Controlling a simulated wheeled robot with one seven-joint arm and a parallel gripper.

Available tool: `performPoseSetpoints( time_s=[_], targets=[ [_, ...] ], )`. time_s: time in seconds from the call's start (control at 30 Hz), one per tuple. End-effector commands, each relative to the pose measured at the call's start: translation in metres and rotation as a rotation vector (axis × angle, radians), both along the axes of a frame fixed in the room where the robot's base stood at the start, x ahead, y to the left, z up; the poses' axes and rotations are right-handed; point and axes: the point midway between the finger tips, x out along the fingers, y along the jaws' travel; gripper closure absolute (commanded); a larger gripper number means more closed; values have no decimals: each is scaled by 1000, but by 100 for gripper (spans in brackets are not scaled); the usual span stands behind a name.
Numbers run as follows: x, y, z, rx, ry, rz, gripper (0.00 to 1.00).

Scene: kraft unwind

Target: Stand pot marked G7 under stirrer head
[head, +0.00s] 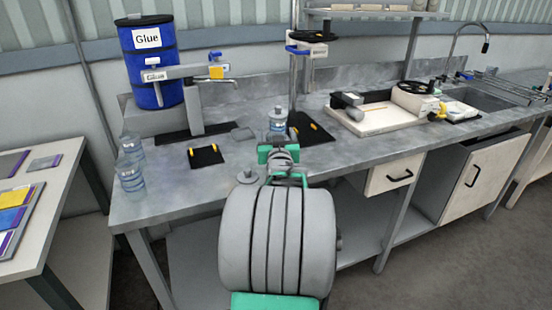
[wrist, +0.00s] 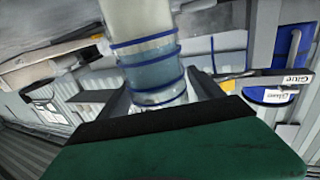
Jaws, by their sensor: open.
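A clear pot with blue bands (head: 278,119) is in front of my gripper (head: 278,151) on the bench. In the wrist view the pot (wrist: 150,68) sits between the two open fingers (wrist: 160,95); I cannot tell whether they touch it. No G7 mark is readable. The stirrer head (head: 311,37) is on a tall pole, up and to the right of the pot. A black mat with yellow marks (head: 316,134) lies below the stirrer head. The pot appears at the mat's left edge; my gripper hides part of its base.
Two clear pots (head: 131,178) stand at the bench's left end. A blue Glue drum (head: 155,62) with a tap (head: 196,71) is at the back left, with another black mat (head: 206,156) in front. A white tray with equipment (head: 372,121) is to the right.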

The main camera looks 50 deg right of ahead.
Motion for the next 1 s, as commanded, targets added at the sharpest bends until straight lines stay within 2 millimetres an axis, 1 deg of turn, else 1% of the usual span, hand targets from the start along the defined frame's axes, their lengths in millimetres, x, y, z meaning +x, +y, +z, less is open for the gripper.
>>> performPoseSetpoints(
  time_s=[0.13,1.0],
  targets=[
    [0,1,0,-1,-1,1,25],
    [1,1,0,-1,-1,2,96]
  ],
)
